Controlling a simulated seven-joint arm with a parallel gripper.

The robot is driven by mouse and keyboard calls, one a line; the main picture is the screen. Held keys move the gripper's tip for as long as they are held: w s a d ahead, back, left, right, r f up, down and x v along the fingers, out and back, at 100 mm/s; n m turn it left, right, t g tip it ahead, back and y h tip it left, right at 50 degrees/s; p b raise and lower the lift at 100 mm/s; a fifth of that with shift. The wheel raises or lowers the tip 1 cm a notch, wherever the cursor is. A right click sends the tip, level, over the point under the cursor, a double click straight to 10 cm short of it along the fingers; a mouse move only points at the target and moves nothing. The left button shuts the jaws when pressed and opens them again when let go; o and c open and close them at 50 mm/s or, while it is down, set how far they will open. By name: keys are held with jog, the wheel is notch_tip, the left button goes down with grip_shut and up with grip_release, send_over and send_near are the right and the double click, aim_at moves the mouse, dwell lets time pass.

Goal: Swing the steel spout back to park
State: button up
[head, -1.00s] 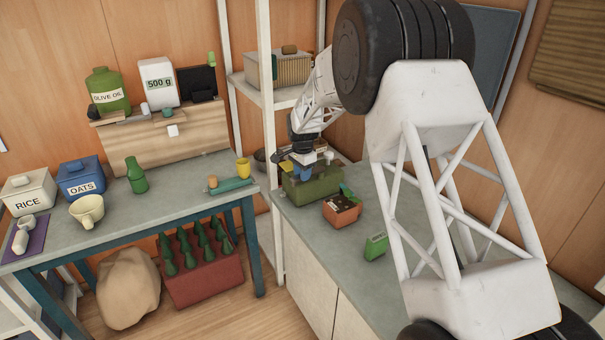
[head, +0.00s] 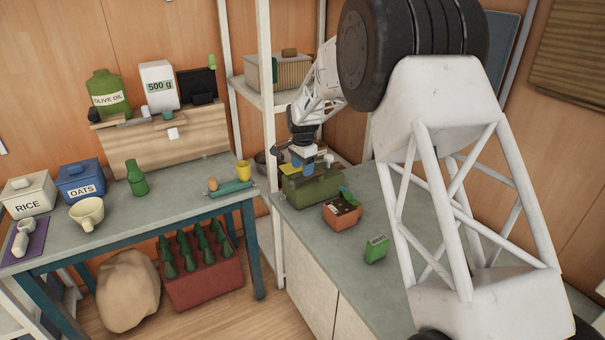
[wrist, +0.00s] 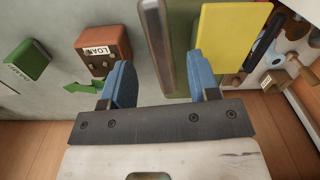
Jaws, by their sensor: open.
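In the wrist view, a long grey metal bar (wrist: 158,45), which looks like the steel spout, runs down from the top edge into the gap between the blue fingers of my gripper (wrist: 162,88). The fingers are apart, with space on both sides of the bar; I cannot tell whether either touches it. In the head view, my gripper (head: 303,166) is over the green box (head: 318,187) on the right counter. The spout cannot be made out clearly there.
A small green packet (head: 376,250) is nearer. A yellow panel (wrist: 222,45) is right of the bar. A white shelf post (head: 270,140) stands left of my gripper.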

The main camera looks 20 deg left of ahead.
aim_at(302, 177)
jog(key=shift+r, duration=2)
